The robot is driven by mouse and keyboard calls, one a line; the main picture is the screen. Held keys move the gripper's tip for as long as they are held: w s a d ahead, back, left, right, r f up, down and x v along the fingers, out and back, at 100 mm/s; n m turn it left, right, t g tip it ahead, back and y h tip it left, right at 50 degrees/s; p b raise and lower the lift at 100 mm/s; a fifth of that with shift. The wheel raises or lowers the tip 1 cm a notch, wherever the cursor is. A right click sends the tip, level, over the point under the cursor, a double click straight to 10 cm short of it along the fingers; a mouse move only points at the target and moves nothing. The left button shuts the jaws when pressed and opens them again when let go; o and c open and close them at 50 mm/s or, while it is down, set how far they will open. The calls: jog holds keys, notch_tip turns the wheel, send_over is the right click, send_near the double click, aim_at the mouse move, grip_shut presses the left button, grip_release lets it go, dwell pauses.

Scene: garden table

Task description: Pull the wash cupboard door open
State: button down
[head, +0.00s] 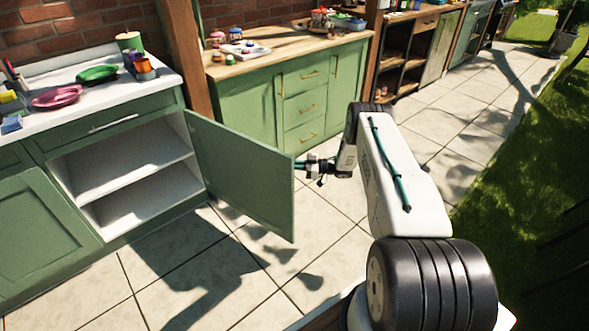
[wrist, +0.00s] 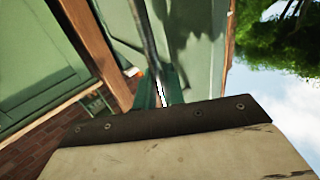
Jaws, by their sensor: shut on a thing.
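The green wash cupboard door (head: 245,175) stands wide open in the head view, swung out from its hinge side at the right of the opening. The white cupboard inside (head: 130,175) shows a shelf and is empty. My gripper (head: 301,165) is at the door's free edge, on its outer face. In the wrist view, the teal fingers of my gripper (wrist: 160,90) are shut on a grey bar handle (wrist: 148,45). The handle is hidden behind the door in the head view.
The white counter (head: 60,80) above holds a pink plate (head: 57,96), a green plate (head: 97,74) and cups. A wooden post (head: 185,55) and a second green cabinet (head: 250,105) stand to the right. Paved floor (head: 340,225) around the door is clear.

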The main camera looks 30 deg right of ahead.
jog(key=shift+w+r, duration=0.15)
jog(key=shift+w, duration=0.1)
jog(key=c, duration=1.6)
grip_release()
jog(key=shift+a, duration=0.1)
jog(key=shift+s+d, duration=0.15)
jog(key=shift+d, duration=0.15)
jog(key=v, duration=0.7)
jog(key=shift+s+d, duration=0.2)
jog(key=shift+d, duration=0.1)
jog(key=shift+f, duration=0.2)
